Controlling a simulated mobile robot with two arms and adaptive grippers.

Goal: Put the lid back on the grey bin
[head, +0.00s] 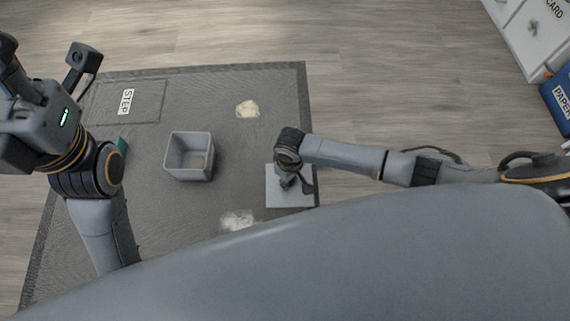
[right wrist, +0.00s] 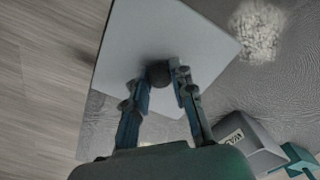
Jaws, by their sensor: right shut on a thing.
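The open grey bin (head: 203,176) stands upright on the dark mat, left of centre in the head view. It also shows at the lower right of the right wrist view (right wrist: 262,150). The flat, square grey lid (head: 298,201) is to its right, apart from it, over the mat's right edge. My right gripper (head: 289,184) is shut on the lid's dark round knob (right wrist: 160,74); its fingers are on either side of the knob. I cannot tell how high the lid is. My left gripper (head: 12,60) is at the far left; its fingers do not show clearly.
Crumpled pale pieces lie on the mat, one behind (head: 248,109) and one in front (head: 237,220) of the bin. A teal thing (head: 122,147) is left of the bin, partly hidden by my left arm. A blue PAPER container (head: 560,98) and white cabinet (head: 530,35) stand far right.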

